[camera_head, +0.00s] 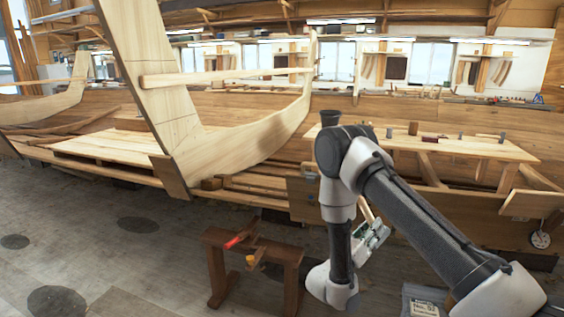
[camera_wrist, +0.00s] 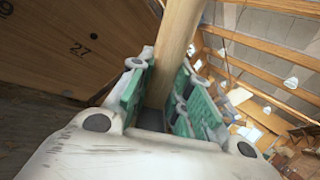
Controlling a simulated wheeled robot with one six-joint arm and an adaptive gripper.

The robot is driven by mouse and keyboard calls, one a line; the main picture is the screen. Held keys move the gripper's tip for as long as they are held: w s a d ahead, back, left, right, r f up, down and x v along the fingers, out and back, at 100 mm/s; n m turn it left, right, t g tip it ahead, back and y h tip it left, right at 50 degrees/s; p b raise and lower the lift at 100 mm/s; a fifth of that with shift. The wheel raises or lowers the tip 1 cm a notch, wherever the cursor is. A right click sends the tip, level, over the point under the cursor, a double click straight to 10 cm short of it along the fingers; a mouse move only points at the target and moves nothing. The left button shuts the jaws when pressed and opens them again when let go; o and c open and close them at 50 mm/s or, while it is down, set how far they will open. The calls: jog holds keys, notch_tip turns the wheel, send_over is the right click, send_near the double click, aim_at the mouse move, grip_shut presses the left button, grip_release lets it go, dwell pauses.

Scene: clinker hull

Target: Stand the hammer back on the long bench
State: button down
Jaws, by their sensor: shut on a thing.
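My gripper (camera_head: 372,238) is low at the near side of the long bench, below its top, and partly hidden by my arm. It is shut on a pale wooden handle, which I take for the hammer (camera_head: 367,211). In the wrist view, the handle of the hammer (camera_wrist: 178,45) runs up between the green pads of my gripper (camera_wrist: 158,88). The hammer's head is not visible in either view. The long bench (camera_head: 475,149) has a light wooden top at the right, with several small dark objects standing on it.
A dark brown stool (camera_head: 291,257) stands on the floor left of my arm, with a red-handled tool (camera_head: 234,242) on it. A dark cup-like object (camera_head: 330,117) shows above my arm's joint. The pale boat timbers (camera_head: 150,75) rise at the left.

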jog(key=shift+d+r+g, duration=0.2)
jog(key=shift+d+g, duration=0.2)
jog(key=shift+r+g+y, duration=0.15)
jog(key=shift+g+y, duration=0.15)
jog(key=shift+y, duration=0.2)
jog(key=g+y, duration=0.2)
jog(key=shift+d+r+y, duration=0.1)
jog(key=shift+r+y, duration=0.2)
jog(key=shift+y, duration=0.1)
jog(key=g+y, duration=0.1)
jog(key=y, duration=0.1)
jog(key=g+y, duration=0.2)
jog(key=shift+r, duration=0.35)
jog(key=g+y, duration=0.2)
jog(key=y, duration=0.1)
jog(key=shift+w+r+g, duration=0.1)
jog(key=shift+r+g, duration=0.1)
jog(key=shift+g, duration=0.1)
jog(key=g+y, duration=0.2)
jog(key=shift+r+y, duration=0.15)
jog(key=shift+y, duration=0.25)
jog(key=shift+g, duration=0.3)
jog(key=shift+r+g+y, duration=0.1)
jog(key=shift+g+y, duration=0.2)
jog(key=shift+y, duration=0.2)
jog(key=shift+d, duration=0.1)
jog(key=shift+r+g+y, duration=0.1)
jog(key=shift+g+y, duration=0.7)
jog(key=shift+y, duration=0.1)
